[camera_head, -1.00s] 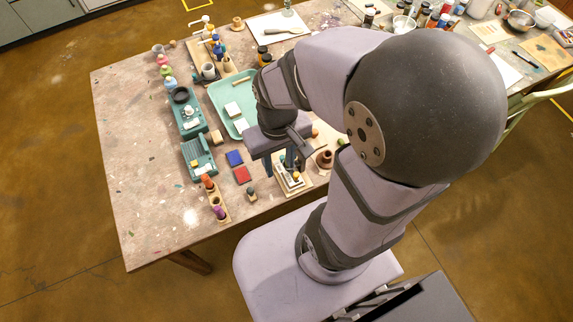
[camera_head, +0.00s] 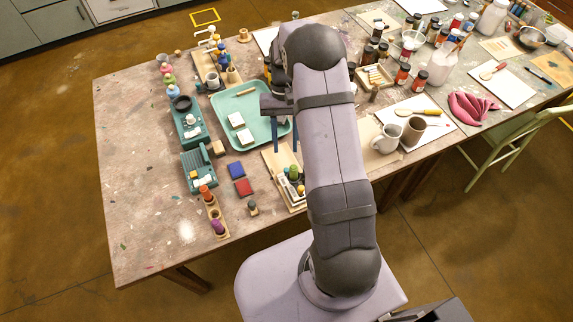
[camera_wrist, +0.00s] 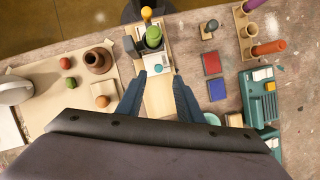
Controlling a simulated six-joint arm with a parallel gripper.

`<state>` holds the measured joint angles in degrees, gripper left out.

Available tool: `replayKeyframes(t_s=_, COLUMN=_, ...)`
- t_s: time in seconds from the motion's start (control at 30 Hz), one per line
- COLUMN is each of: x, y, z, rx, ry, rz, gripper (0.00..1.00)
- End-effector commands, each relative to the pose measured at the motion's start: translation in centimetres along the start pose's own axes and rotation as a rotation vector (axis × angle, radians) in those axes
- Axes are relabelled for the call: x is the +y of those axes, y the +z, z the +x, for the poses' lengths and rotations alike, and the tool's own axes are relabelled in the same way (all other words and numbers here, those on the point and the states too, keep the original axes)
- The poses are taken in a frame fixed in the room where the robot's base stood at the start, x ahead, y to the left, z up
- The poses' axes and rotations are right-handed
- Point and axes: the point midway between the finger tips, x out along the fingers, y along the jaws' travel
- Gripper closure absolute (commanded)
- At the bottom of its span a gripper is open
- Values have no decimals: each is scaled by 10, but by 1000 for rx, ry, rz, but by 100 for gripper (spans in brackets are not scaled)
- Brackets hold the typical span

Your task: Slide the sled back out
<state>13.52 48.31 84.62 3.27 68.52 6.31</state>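A pale wooden board (camera_head: 272,159) lies right of the red and blue blocks, partly behind my arm. In the wrist view, its bare pale strip (camera_wrist: 158,98) runs between my fingers. At its far end stands a cluster of a green round piece (camera_wrist: 153,37), a yellow-topped piece (camera_wrist: 146,14) and dark grey blocks. A white block with a teal dot (camera_wrist: 158,68) sits in front of them. I cannot tell which part is the sled. My gripper (camera_wrist: 159,75) is open and empty, its two blue fingers apart on either side of the strip, near the white block.
Red (camera_wrist: 217,89) and blue (camera_wrist: 212,63) blocks, a small dark-topped peg (camera_wrist: 209,30) and a teal device (camera_wrist: 262,95) lie to the right in the wrist view. A brown pot (camera_wrist: 98,60) and small balls lie left. A teal tray (camera_head: 222,112) is beside my gripper.

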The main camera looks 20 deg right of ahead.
Motion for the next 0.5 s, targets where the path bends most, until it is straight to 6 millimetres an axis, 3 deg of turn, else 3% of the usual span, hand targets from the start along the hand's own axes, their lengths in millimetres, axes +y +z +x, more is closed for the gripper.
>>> replayKeyframes(t_s=0.5, x=2, y=-7, z=22, rx=-20, ry=-4, rz=15, gripper=67)
